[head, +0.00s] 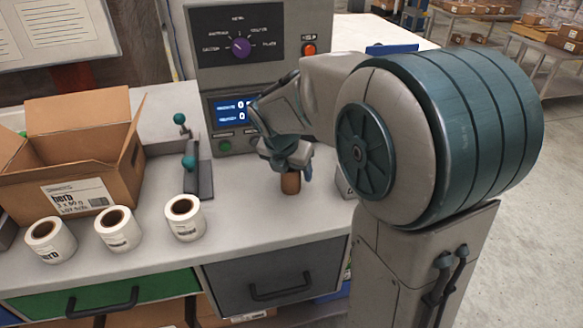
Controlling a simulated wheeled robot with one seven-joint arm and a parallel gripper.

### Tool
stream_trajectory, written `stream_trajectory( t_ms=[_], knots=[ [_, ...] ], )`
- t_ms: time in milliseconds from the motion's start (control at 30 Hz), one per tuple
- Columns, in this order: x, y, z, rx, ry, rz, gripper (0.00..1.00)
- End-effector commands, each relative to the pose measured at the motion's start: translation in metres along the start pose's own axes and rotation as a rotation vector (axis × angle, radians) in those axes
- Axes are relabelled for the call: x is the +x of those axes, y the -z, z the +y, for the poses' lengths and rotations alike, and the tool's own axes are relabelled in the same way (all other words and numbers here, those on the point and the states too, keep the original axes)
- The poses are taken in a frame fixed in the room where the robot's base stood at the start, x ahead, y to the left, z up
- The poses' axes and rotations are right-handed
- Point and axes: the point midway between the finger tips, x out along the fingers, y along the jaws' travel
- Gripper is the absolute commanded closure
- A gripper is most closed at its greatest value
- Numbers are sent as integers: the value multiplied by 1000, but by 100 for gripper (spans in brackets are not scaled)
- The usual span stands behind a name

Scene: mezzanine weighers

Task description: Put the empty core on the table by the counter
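The empty core (291,184), a short brown cardboard tube, is upright at the right part of the grey counter (240,215). My gripper (288,160) points down right over it, and its fingers hide the core's top. I cannot tell whether the fingers are closed on the core or only around it, nor whether its base touches the counter. A pale tabletop (350,32) shows behind the control panel, partly hidden by my arm; it may be the table by the counter. A blue flat item (391,49) lies on it.
Three white label rolls (185,219) stand along the counter's front left. Behind them is an open cardboard box (72,155). A teal-knobbed lever device (197,170) and the control panel (236,120) stand left of and behind my gripper. Open floor (535,160) lies to the right.

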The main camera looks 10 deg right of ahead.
Motion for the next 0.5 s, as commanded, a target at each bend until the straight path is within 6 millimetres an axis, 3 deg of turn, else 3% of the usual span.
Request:
stream_trajectory(
  t_ms=[333, 500],
  knots=[
    [-6, -2, 0, 1, -2, -1, 36],
    [-33, -3, 0, 1, -3, -3, 36]
  ],
)
